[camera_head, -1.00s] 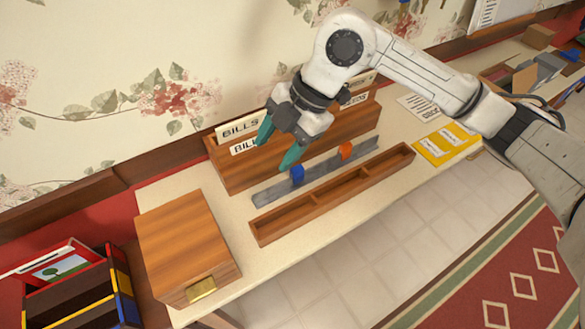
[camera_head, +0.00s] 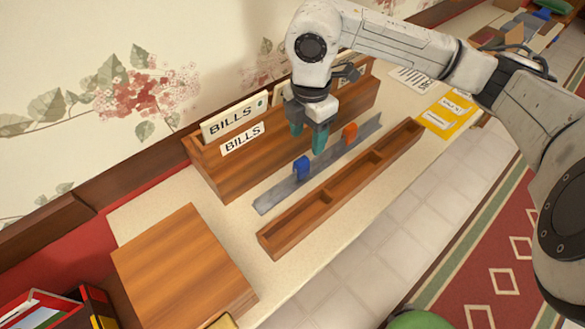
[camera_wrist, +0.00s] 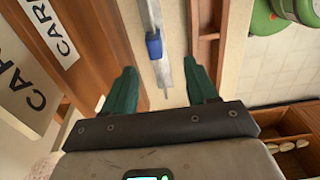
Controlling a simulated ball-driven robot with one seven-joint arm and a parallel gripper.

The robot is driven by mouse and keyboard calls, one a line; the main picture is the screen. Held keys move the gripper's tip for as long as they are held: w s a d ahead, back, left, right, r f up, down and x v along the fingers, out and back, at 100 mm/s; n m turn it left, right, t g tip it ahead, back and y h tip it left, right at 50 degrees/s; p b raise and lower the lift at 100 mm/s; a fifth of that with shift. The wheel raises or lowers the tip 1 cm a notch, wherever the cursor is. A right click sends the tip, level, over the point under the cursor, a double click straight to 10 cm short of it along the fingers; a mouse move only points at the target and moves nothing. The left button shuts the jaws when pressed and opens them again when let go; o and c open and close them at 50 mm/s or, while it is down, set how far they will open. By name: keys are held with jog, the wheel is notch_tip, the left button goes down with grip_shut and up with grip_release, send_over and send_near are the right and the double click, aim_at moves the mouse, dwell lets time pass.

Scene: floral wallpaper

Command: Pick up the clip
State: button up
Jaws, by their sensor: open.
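A blue clip (camera_head: 302,168) and an orange clip (camera_head: 350,132) sit apart on a long grey metal strip (camera_head: 275,198). My gripper (camera_head: 308,146) points down with its teal fingers open and empty, in front of the letter box and close to the strip. In the head view its fingers show just above and behind the blue clip. In the wrist view the strip runs between the fingers (camera_wrist: 160,78), and the blue clip (camera_wrist: 154,47) shows beyond the fingertips. The orange clip cannot be made out in the wrist view.
A wooden letter box (camera_head: 245,167) with BILLS cards stands behind the strip. A long wooden divided tray (camera_head: 345,186) lies in front of it, leaving narrow room. A wooden box (camera_head: 183,268) is at the near left. Yellow envelopes (camera_head: 447,112) lie at the right.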

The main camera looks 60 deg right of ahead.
aim_at(302, 160)
jog(key=shift+w+f, duration=0.3)
jog(key=shift+f, duration=0.5)
jog(key=f, duration=1)
jog(key=shift+w+f+p, duration=0.1)
jog(key=shift+w+p, duration=0.15)
jog(key=shift+p, duration=0.05)
jog(key=c, duration=1)
jog(key=shift+c, duration=0.2)
